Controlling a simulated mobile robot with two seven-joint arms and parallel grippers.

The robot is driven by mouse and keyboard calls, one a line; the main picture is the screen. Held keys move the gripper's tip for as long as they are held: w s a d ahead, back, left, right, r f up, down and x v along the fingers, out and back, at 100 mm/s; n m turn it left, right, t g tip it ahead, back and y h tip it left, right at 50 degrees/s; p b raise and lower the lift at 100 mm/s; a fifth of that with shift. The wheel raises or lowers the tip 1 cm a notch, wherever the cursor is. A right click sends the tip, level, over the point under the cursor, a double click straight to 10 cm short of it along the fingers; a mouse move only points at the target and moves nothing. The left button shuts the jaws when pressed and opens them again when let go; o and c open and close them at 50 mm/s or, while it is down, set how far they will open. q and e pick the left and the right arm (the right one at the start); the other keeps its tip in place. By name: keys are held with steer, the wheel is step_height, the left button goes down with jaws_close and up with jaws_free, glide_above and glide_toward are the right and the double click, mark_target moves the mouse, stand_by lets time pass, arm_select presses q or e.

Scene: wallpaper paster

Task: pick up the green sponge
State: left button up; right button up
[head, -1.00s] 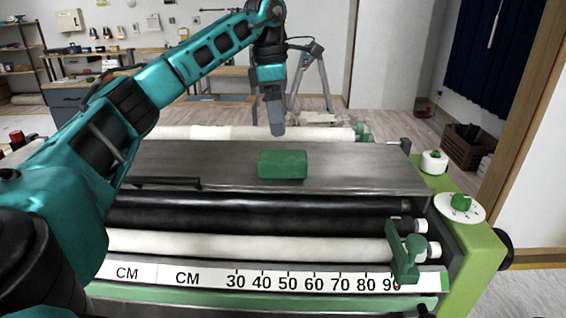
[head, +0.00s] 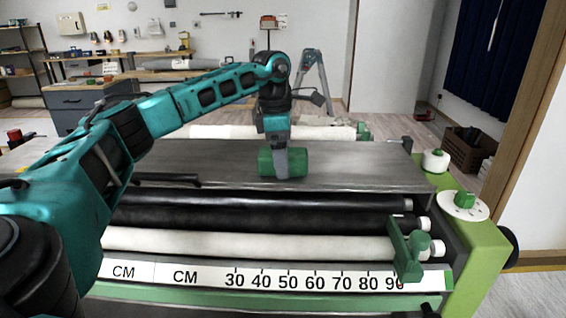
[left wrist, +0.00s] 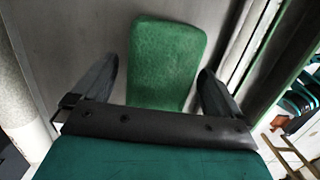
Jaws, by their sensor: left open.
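The green sponge (head: 297,163) lies on the flat grey metal top of the wallpaper paster (head: 370,165). My left gripper (head: 281,170) is down at the sponge and covers part of its middle in the head view. In the left wrist view the sponge (left wrist: 165,62) sits between the two open fingers of the left gripper (left wrist: 160,85), with a small gap on each side. The sponge's near end is hidden behind the gripper's body. My right gripper is not in view.
Black and white rollers (head: 260,243) and a centimetre scale (head: 290,279) run along the machine's front. A green clamp (head: 406,250) and a dial (head: 464,203) are at its right. A black bar (head: 165,180) lies left of the sponge. The metal top right of the sponge is clear.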

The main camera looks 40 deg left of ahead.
arm_select(q)
steer(key=shift+c, duration=0.2)
steer(key=c, duration=1)
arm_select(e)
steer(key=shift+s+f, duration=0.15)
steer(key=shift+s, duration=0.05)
arm_select(q)
steer(key=shift+r, duration=0.1)
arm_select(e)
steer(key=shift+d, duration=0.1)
arm_select(q)
step_height(320, 180, up, 20)
steer(key=p, duration=0.5)
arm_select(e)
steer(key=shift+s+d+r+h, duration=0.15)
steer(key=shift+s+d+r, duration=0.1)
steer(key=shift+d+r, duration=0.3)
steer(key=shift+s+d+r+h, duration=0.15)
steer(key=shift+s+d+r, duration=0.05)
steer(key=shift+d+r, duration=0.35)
